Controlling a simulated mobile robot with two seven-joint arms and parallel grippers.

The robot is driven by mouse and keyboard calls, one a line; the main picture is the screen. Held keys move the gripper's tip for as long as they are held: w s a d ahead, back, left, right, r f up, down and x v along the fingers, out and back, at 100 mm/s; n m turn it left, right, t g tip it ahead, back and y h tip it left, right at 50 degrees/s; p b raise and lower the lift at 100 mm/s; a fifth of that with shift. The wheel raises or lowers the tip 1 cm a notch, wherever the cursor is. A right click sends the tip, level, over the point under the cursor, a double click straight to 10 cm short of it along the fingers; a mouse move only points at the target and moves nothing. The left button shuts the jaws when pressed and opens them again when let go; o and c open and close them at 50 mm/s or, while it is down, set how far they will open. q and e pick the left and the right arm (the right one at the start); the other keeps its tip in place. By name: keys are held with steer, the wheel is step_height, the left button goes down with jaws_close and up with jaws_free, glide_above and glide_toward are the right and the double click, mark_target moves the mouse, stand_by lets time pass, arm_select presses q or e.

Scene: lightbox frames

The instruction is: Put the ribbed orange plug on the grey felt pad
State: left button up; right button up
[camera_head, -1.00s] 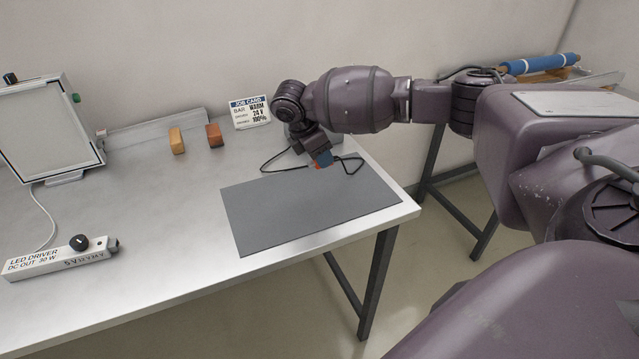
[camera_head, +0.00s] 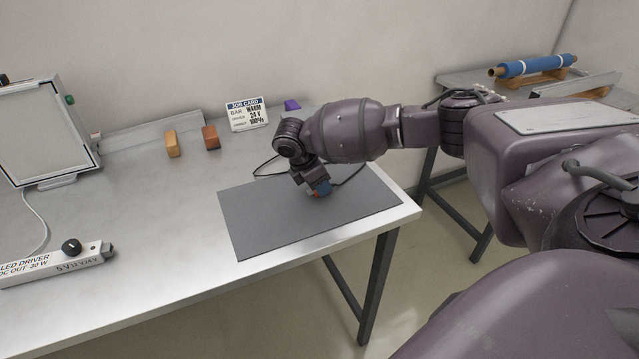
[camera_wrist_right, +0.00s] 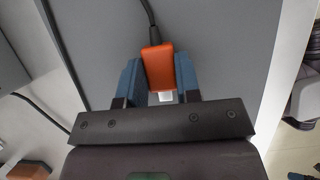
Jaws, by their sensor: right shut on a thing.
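The orange plug (camera_wrist_right: 158,68) sits between the blue fingers of my right gripper (camera_wrist_right: 158,82) in the right wrist view. A dark cable runs from its far end, and a pale tip points back toward the palm. The gripper is shut on the plug. I cannot tell whether the plug touches the pad. My left gripper is not in view.
On the table's back stand a yellow-orange block (camera_head: 172,144), a red-brown block (camera_head: 211,137), a job card (camera_head: 246,115) and a purple piece (camera_head: 292,105). A white LED driver (camera_head: 55,264) and a framed panel (camera_head: 45,130) are at left. The table's middle is clear.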

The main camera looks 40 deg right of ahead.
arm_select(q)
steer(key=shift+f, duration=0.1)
arm_select(e)
steer(key=shift+f, duration=0.15)
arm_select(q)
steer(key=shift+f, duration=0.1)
arm_select(e)
steer(key=o, duration=1.1)
steer(key=shift+c, duration=0.2)
steer(key=shift+a+r, duration=0.15)
steer(key=shift+r, duration=0.35)
arm_select(q)
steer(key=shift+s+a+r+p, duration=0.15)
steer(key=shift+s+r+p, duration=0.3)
steer(key=shift+p, duration=0.45)
arm_select(e)
steer(key=v, duration=1.1)
steer(key=shift+a+r, duration=0.1)
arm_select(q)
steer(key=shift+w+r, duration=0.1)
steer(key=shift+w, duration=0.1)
